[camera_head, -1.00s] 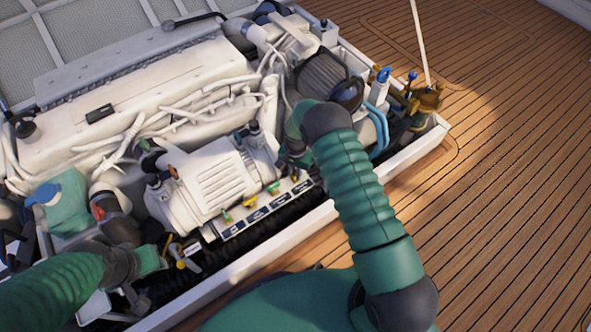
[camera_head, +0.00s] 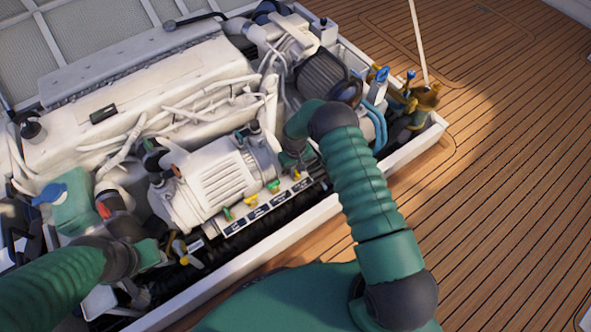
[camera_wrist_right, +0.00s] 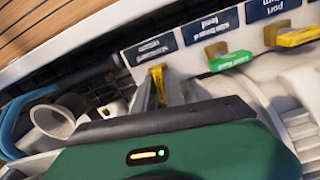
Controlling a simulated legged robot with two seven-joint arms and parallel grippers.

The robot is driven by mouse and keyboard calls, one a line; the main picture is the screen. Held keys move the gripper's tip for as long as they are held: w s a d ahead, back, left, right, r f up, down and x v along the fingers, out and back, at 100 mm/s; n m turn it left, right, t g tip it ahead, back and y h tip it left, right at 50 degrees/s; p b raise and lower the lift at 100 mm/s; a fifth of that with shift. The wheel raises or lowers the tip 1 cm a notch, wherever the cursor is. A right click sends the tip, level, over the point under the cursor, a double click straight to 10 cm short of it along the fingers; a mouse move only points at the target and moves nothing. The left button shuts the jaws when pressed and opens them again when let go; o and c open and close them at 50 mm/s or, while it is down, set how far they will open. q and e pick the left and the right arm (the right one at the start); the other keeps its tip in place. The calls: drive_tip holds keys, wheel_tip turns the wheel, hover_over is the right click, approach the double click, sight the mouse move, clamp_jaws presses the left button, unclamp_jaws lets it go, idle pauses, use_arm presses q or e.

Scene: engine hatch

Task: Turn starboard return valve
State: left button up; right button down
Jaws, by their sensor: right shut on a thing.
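A row of small valve handles runs along a pale panel on the engine's near side. In the head view they include a green handle (camera_head: 227,214) and a yellow one (camera_head: 250,199). My right gripper (camera_head: 298,163) is at the right end of this row, partly hidden by its own arm. In the right wrist view its fingers (camera_wrist_right: 160,87) are shut on a yellow valve handle (camera_wrist_right: 157,79), below a dark label (camera_wrist_right: 148,49) whose upside-down text is blurred. My left gripper (camera_head: 168,249) is at the lower left, by another yellow handle (camera_head: 188,256); its jaw opening is unclear.
Beside the held handle, a green handle (camera_wrist_right: 231,60) and a yellow handle (camera_wrist_right: 298,38) stand close by. The white hatch rim (camera_head: 270,248) borders the engine bay. Blue hoses (camera_head: 375,120) and brass fittings (camera_head: 412,100) lie right. The wooden deck (camera_head: 500,200) is clear.

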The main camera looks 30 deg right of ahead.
drive_tip(key=shift+w+n, duration=0.15)
drive_tip(key=shift+n, duration=0.55)
drive_tip(key=c, duration=1.7)
unclamp_jaws()
wheel_tip(320, 180, up, 17)
drive_tip(key=p, duration=0.6)
drive_tip(key=shift+f+p, duration=0.15)
drive_tip(key=shift+p, duration=0.25)
